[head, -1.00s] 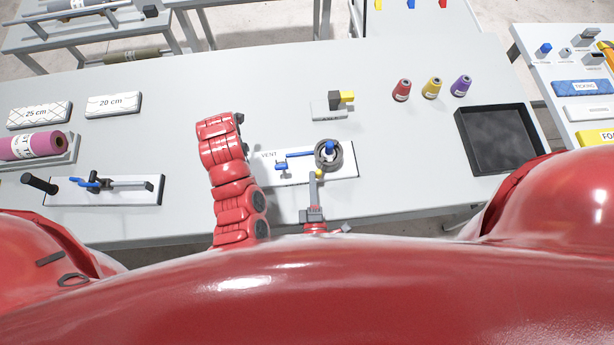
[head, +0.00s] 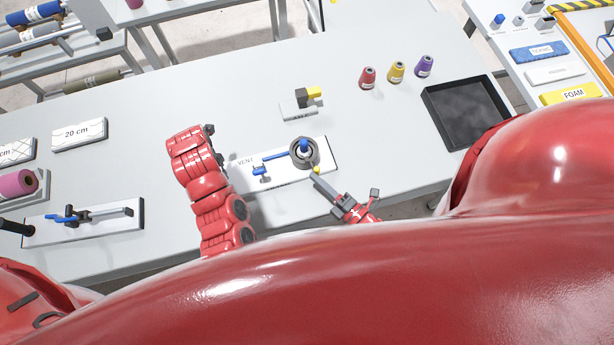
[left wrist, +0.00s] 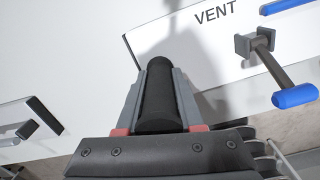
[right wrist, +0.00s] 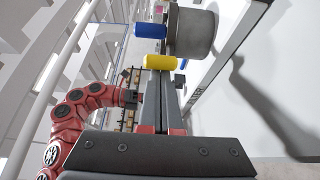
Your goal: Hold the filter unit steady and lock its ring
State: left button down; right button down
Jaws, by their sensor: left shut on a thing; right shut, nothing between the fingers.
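The filter unit on the white VENT plate shows as a round grey body with a ring (head: 303,155), a blue knob (head: 304,146) and a blue lever (head: 275,157). A yellow knob (head: 316,170) sits at the ring's front right edge. My right gripper (head: 317,179) is shut and empty, its tips at the yellow knob. In the right wrist view the yellow knob (right wrist: 160,62) is right at the fingertips; contact is unclear. My left gripper (left wrist: 158,75) is shut on a black cylindrical grip (left wrist: 157,100) beside the plate. My arm hides it in the head view.
Left of the VENT plate is another plate (head: 50,233) with a blue-and-grey clamp. A yellow-topped block (head: 300,105) stands behind the unit. Several thread cones and a black tray (head: 465,115) are at right. Grey table shows free behind the plate.

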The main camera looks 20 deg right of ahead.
pick_arm(q)
jog(key=shift+s+f, duration=0.2)
jog(key=shift+s, duration=0.05)
pick_arm(e)
jog(key=shift+d, duration=0.15)
pick_arm(q)
jog(key=c, duration=1)
grip_release()
jog(key=o, duration=0.5)
jog(key=shift+w, duration=0.2)
jog(key=shift+o, duration=0.2)
jog(key=shift+r, duration=0.1)
pick_arm(e)
jog(key=v, duration=1)
jog(key=shift+w+d, duration=0.3)
jog(key=shift+d, duration=0.05)
pick_arm(q)
jog(key=shift+r, duration=0.1)
